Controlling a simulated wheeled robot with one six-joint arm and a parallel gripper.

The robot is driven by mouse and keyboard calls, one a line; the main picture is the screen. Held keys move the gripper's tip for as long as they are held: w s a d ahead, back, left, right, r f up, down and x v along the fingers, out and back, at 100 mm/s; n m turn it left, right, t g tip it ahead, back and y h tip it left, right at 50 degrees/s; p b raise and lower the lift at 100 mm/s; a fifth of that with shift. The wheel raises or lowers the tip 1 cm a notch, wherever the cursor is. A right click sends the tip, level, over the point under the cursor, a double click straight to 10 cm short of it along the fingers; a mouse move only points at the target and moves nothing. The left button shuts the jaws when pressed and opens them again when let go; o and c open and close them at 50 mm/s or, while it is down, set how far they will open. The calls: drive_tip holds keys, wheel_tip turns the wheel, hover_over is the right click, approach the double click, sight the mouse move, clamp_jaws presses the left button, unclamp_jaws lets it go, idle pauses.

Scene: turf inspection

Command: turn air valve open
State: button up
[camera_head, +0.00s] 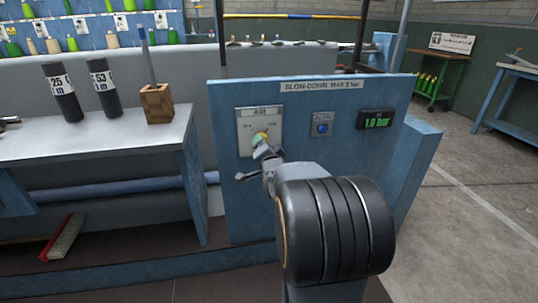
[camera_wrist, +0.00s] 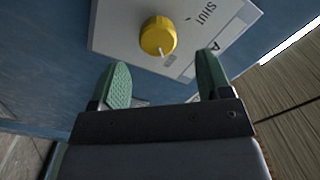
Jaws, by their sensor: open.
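The air valve is a yellow round knob (camera_wrist: 158,36) on a pale plate (camera_wrist: 105,28) marked SHUT in the wrist view. A white pointer mark shows at the knob's lower edge, on the side facing my gripper, away from the word SHUT. In the head view the plate (camera_head: 244,118) is labelled AIR on a blue panel, and the knob (camera_head: 260,136) is partly hidden by my gripper (camera_head: 262,146). In the wrist view my gripper (camera_wrist: 161,64) is open, its two green fingers apart and empty. The knob lies just beyond the fingertips, not between them.
The blue panel (camera_head: 228,195) also carries a blue button (camera_head: 322,129) and a display (camera_head: 376,120) reading about 1.8 bar. A bench (camera_head: 100,140) at left holds two black cylinders and a wooden block (camera_head: 157,105). Open floor (camera_head: 470,215) lies at right.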

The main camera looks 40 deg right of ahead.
drive_tip(key=p+v, duration=0.1)
drive_tip(key=v, duration=0.6)
drive_tip(key=shift+s, duration=0.2)
drive_tip(key=shift+a+r, duration=0.1)
drive_tip(key=shift+a, duration=0.05)
